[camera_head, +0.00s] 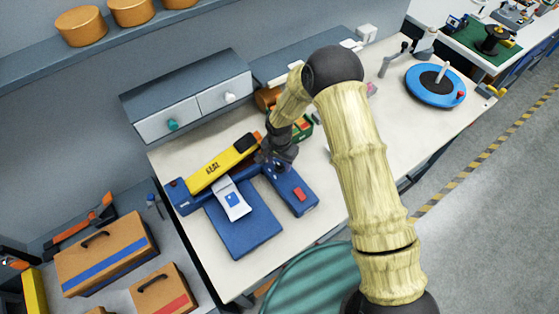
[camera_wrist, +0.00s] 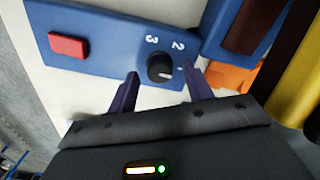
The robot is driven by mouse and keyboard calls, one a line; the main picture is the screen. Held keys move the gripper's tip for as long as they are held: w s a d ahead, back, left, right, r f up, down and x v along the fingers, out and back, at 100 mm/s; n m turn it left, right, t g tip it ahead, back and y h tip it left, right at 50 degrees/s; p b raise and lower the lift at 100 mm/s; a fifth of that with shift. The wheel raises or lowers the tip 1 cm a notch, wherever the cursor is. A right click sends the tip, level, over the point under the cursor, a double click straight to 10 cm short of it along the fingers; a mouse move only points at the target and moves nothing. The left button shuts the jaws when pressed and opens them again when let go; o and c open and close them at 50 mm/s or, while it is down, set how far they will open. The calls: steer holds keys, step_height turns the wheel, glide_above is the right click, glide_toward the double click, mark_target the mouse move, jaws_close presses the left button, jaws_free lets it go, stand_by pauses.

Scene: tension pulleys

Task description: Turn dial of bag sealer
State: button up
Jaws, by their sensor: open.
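The bag sealer has a blue base (camera_head: 291,190) and a yellow arm (camera_head: 222,163) marked "SEAL"; it stands on the white workbench. Its dial (camera_wrist: 160,69) is a black round knob with a white mark, on the blue panel with the numerals 2 and 3 beside it. A red button (camera_wrist: 68,46) sits on the same panel, and it also shows in the head view (camera_head: 299,194). My gripper (camera_wrist: 164,84) is open, with one dark finger on each side of the dial. I cannot tell whether the fingers touch it. In the head view my gripper hides the dial.
A blue plate (camera_head: 245,225) with a white and blue packet (camera_head: 231,199) lies in front of the sealer. A grey drawer unit (camera_head: 188,97) stands behind. A green and red item (camera_head: 303,128) is close to my wrist. A blue round turntable (camera_head: 435,84) is at the far right.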

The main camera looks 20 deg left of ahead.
steer(key=shift+f, duration=0.45)
steer(key=shift+c, duration=0.2)
steer(key=c, duration=0.9)
steer(key=shift+c, duration=0.2)
